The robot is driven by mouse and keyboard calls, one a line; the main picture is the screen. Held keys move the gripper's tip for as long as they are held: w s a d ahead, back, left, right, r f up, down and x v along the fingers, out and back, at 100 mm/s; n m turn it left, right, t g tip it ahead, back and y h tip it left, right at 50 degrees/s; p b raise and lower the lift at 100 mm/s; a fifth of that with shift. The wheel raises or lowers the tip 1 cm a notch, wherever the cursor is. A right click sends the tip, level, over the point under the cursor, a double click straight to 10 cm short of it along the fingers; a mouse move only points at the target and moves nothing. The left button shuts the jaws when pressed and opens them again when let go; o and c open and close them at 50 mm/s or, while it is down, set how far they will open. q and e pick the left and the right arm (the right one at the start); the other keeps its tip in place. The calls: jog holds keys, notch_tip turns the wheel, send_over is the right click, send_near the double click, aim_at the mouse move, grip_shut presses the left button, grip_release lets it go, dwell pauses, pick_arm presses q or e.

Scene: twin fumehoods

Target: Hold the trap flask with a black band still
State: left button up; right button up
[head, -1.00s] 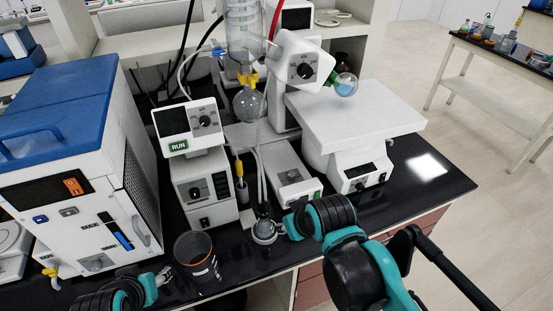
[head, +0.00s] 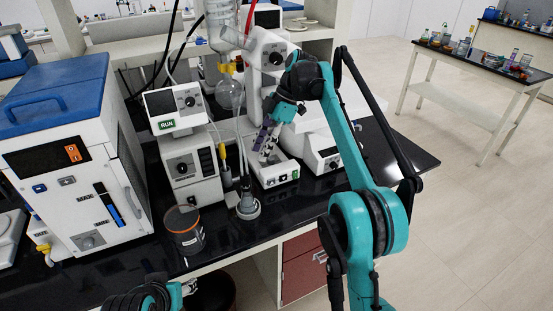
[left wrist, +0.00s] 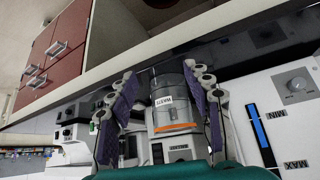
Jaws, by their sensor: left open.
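A small trap flask (head: 248,208) stands upright near the bench's front edge, with a tube rising from its neck. It looks grey; a black band on it is too small to make out. My right gripper (head: 264,145) is above and right of the flask, apart from it, over a white instrument. Its fingers show edge-on, so I cannot tell its opening. My left gripper (left wrist: 160,80) is open in the left wrist view. A waste beaker (left wrist: 174,105) with an orange line shows between its fingers; I cannot tell its depth. The beaker also shows in the head view (head: 185,238).
A white stirrer or pump (head: 272,172) lies below my right gripper. A RUN controller (head: 178,108), a round glass flask (head: 230,92) and a blue-topped chiller (head: 70,160) stand behind and left. Black bench (head: 290,212) is bare at front right.

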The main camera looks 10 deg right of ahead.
aim_at(248, 190)
pick_arm(q)
jog(key=w+d+m+t+y, duration=0.1)
jog(key=w+d+m, duration=0.3)
jog(key=m, duration=0.4)
jog(key=w+d+m+t+y, duration=0.1)
jog(key=w+d+m, duration=0.3)
jog(key=w+m, duration=0.3)
jog(key=w+d+r+m+t, duration=0.1)
jog(key=w+d+m, duration=0.3)
jog(key=m, duration=0.7)
jog(key=shift+w+d+y, duration=0.2)
jog(key=shift+w, duration=0.4)
jog(key=shift+w+d+y, duration=0.15)
jog(key=shift+w+y, duration=0.05)
jog(key=shift+w, duration=0.35)
jog(key=w+d+m+t, duration=0.1)
jog(key=w+d+m, duration=0.1)
jog(key=w+d+r+m+t, duration=0.1)
jog(key=w+d+m, duration=0.1)
jog(key=w+d+r+m+t+y, duration=0.1)
jog(key=w+d+m, duration=0.1)
jog(key=shift+w+d+m, duration=0.3)
jog(key=shift+w+d, duration=0.05)
jog(key=shift+w+y, duration=0.3)
jog(key=shift+w, duration=0.05)
jog(key=x, duration=0.7)
jog(key=shift+w+a, duration=0.1)
jog(key=shift+w, duration=0.15)
grip_shut()
